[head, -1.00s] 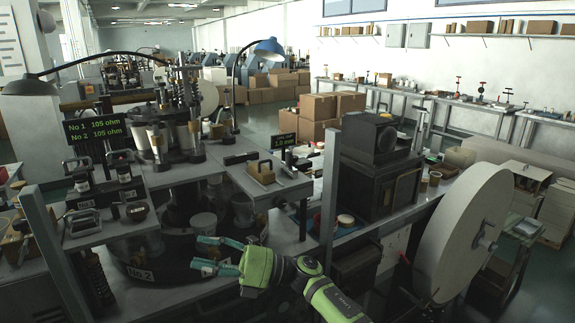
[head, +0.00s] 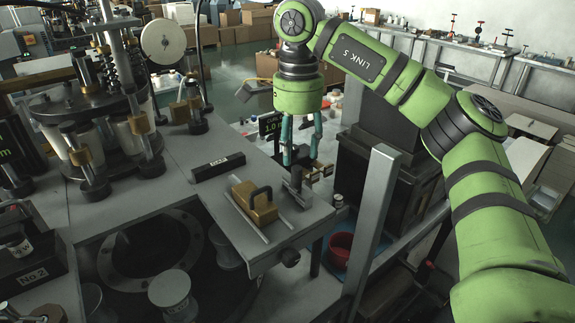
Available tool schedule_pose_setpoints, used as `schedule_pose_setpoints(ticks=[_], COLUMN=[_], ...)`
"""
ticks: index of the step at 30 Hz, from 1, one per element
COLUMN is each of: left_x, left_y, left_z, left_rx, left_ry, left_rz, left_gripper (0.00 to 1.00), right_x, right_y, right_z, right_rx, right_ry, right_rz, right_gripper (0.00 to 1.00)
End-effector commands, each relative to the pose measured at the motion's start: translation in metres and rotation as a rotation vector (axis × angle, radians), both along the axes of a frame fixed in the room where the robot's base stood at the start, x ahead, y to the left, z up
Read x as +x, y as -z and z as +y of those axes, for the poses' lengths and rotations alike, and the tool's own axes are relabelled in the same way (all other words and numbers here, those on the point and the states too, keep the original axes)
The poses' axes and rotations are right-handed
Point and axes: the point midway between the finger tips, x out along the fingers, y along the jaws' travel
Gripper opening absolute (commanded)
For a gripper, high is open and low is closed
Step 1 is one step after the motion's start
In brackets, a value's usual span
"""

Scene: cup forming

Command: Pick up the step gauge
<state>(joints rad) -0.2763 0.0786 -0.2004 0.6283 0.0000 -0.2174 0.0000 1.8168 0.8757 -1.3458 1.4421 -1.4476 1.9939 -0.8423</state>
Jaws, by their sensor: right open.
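My right gripper (head: 302,157) points straight down, with its two teal fingers apart. It is above the right edge of the grey bench (head: 195,205). A small grey upright piece (head: 297,183) stands on the bench edge just below the fingers. Small brass-coloured pieces (head: 320,171) show beside it, to its right. The step gauge may be among these, but I cannot tell which piece it is. I cannot tell whether the fingers touch anything. My left gripper is not in view.
A brass block with a dark handle (head: 255,202) sits on rails left of the gripper. A dark display (head: 271,125) stands behind the bench. A grey post (head: 369,225) and a red bowl (head: 341,246) are to the right.

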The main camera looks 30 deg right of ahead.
Motion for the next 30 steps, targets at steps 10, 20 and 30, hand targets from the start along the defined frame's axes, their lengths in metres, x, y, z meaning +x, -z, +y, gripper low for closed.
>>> schedule_pose_setpoints(ticks=[10,20,30], left_x=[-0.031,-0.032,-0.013], left_y=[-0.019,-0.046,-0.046], left_z=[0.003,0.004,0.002], left_rx=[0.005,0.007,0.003], left_ry=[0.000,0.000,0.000], left_rz=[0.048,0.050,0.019], left_gripper=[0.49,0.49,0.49], right_x=[-0.001,0.000,0.000], right_y=[0.022,0.064,0.069], right_z=[-0.004,-0.003,-0.003], right_rx=[-0.013,-0.011,-0.010], right_ry=[0.003,0.005,0.005], right_rz=[0.004,0.001,-0.001], right_gripper=[0.49,0.49,0.21])
